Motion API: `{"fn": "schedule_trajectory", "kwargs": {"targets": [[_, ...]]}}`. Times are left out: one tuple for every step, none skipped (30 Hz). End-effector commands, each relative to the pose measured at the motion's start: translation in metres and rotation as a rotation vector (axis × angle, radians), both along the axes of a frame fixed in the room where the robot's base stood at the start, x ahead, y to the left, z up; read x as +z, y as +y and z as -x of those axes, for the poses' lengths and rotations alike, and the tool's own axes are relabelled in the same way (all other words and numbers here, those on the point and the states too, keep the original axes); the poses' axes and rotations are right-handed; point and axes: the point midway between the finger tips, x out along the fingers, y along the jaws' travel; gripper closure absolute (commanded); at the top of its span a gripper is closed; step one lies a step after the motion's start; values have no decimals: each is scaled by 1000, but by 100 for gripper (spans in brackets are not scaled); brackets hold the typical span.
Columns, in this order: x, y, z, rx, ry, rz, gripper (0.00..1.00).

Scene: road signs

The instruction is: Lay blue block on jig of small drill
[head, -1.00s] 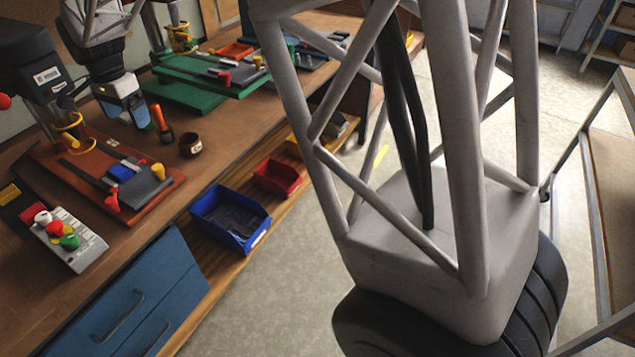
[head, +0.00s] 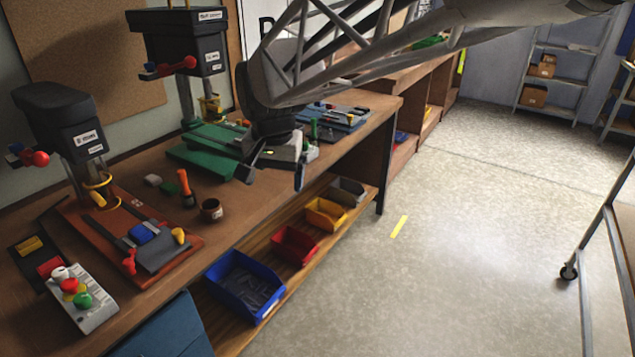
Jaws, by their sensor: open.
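The small drill (head: 72,128) stands at the left on an orange-red base (head: 88,235). Its grey jig (head: 165,253) lies on the front of that base, with a red knob and a yellow knob beside it. The blue block (head: 143,232) rests on the jig and looks flat. My gripper (head: 274,170) is open, fingers spread and pointing down, with nothing seen between them. It is well to the right of the block, in front of the larger drill's green base.
A larger drill (head: 182,45) stands behind on a green base (head: 195,160). An orange-handled tool (head: 185,185) and a brown cup (head: 211,210) stand near the small drill. A button box (head: 80,300) is at front left. Blue (head: 243,285), red and yellow bins sit below the bench edge.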

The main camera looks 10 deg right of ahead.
Motion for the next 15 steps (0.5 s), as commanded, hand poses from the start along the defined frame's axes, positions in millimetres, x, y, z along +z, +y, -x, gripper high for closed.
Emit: {"fn": "schedule_trajectory", "kwargs": {"targets": [[1,-12,12,12,-8,2,11],[0,-19,18,21,-11,4,11],[0,-26,27,36,-16,7,11],[-1,-32,34,45,-19,9,11],[-1,-38,40,55,-24,11,11],[-2,-45,49,69,-28,14,11],[-3,-51,56,79,-32,17,11],[-3,-56,62,88,-36,19,11],[-5,-63,71,102,-40,23,11],[-6,-68,78,111,-44,25,11],[-8,-73,85,122,-47,29,11],[-9,-79,94,135,-52,32,11],[-11,-84,101,145,-55,35,11],[-13,-88,108,156,-58,39,11],[-15,-94,117,168,-63,43,11]]}}
